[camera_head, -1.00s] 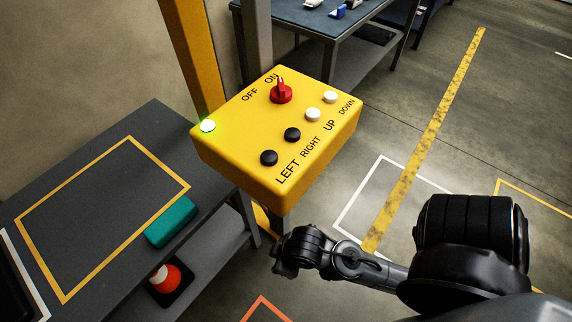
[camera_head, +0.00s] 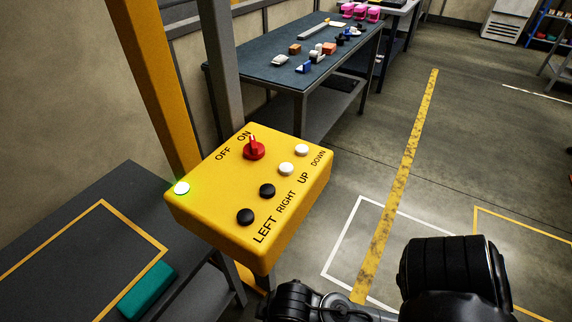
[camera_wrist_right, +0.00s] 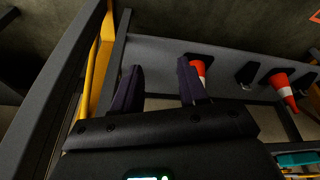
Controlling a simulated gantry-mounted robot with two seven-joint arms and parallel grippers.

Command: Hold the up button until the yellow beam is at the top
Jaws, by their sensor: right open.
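The yellow control box (camera_head: 220,200) shows in the head view with a red knob (camera_head: 253,150) by the ON label and a lit green lamp (camera_head: 181,188). The white up button (camera_head: 286,169) sits between the black right button (camera_head: 267,190) and the white down button (camera_head: 302,150). Nothing touches it. My right arm is at the bottom of the head view, below the box. In the right wrist view my right gripper (camera_wrist_right: 155,75) is open and empty. My left gripper is out of view. I cannot identify the yellow beam.
A yellow upright (camera_head: 160,90) and a grey post (camera_head: 222,80) stand behind the box. A dark table (camera_head: 60,215) with a teal block (camera_head: 147,290) is at left. A workbench (camera_head: 265,72) stands behind. Orange cones (camera_wrist_right: 283,88) lie on a shelf in the wrist view.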

